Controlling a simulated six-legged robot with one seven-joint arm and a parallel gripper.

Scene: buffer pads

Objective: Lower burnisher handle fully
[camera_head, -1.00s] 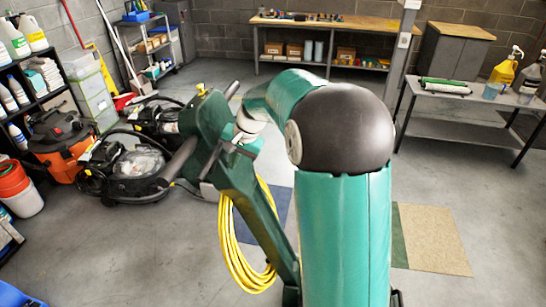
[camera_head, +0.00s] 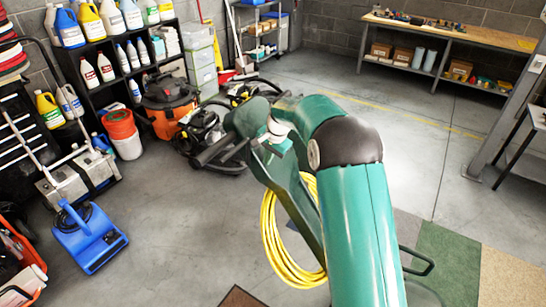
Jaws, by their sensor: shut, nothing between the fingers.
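The burnisher handle (camera_head: 270,164) is a dark green column leaning up and left, with a wide green head and a dark grip (camera_head: 214,151) at its upper end. A yellow cord coil (camera_head: 272,237) hangs along it. The burnisher's lower body is mostly hidden behind my teal arm; a dark curved edge (camera_head: 420,262) shows to the right. My arm bends over at its black joint, and its pale wrist ends close to the upper handle. My gripper (camera_head: 276,143) is small and partly hidden there, shut and holding nothing. I cannot tell whether it touches the handle.
A blue floor machine (camera_head: 90,238) stands at the lower left. An orange vacuum (camera_head: 168,100) and black floor machines (camera_head: 208,138) stand behind the handle, near a bottle shelf (camera_head: 110,70). A workbench (camera_head: 450,35) lines the back wall. Open concrete lies between.

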